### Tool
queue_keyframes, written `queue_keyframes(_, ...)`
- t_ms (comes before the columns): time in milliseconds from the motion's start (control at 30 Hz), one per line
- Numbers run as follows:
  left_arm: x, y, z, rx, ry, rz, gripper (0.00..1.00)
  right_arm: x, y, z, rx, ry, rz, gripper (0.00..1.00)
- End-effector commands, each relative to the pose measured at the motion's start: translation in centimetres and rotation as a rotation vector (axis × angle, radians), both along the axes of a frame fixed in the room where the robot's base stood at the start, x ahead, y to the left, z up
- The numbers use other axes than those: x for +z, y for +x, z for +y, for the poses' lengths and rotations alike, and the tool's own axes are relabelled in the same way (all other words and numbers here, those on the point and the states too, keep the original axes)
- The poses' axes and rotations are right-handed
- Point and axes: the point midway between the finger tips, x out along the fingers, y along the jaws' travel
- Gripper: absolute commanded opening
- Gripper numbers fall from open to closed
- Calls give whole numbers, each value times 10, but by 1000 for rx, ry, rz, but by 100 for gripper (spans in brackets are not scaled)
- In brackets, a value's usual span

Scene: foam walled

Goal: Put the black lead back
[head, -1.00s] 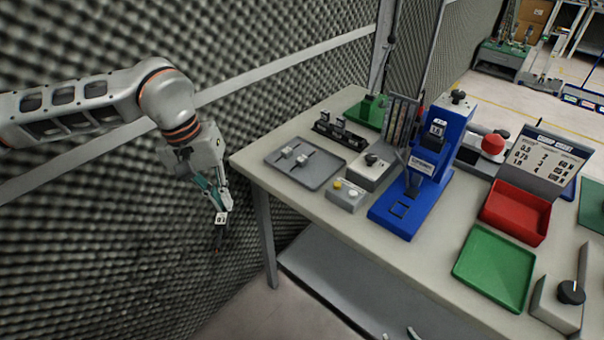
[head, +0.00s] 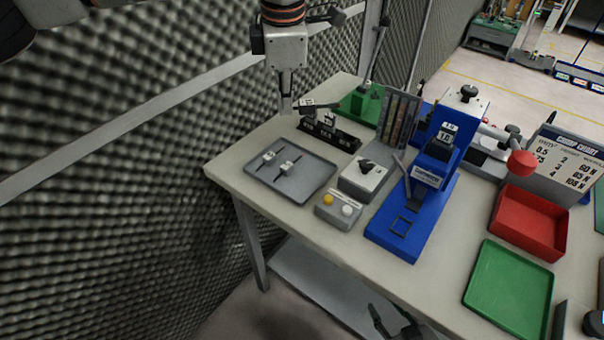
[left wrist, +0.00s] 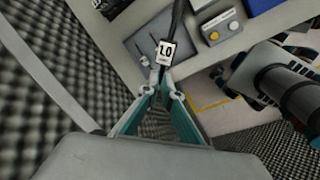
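My left gripper (head: 286,106) points down above the far left end of the table. In the left wrist view its teal fingers (left wrist: 160,78) are closed on the black lead (left wrist: 177,18), which carries a white tag marked 1.0 (left wrist: 166,50). In the head view a white tag (head: 309,103) shows right beside the fingertips, just above the black rack (head: 345,139). The rack holds small labelled blocks. Whether the lead touches the rack cannot be told. My right gripper (head: 394,324) is low at the front edge, its dark fingers apart, partly cut off.
A knob box (head: 362,180), button box (head: 338,210) and blue press (head: 405,225) stand to the right.

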Motion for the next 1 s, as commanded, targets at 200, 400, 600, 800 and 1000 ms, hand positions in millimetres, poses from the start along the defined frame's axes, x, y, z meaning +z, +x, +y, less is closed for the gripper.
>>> queue_keyframes(200, -46, -1, 0, 5, 1, 8, 0, -4, -4, 0, 1, 0, 9, 35)
queue_keyframes(400, -95, -2, 0, 3, 0, 7, 0, -3, -5, 1, 1, -1, 12, 35)
queue_keyframes(600, -136, -1, 0, 4, -1, 6, 0, 0, -4, 1, 2, 0, 10, 35)
queue_keyframes(800, -153, 0, 0, 4, -1, 2, 0, 4, -2, 1, 1, 0, 2, 35)
queue_keyframes(1000, -171, -1, 0, 3, 0, 4, 0, 7, 0, 1, 1, 1, -1, 35)
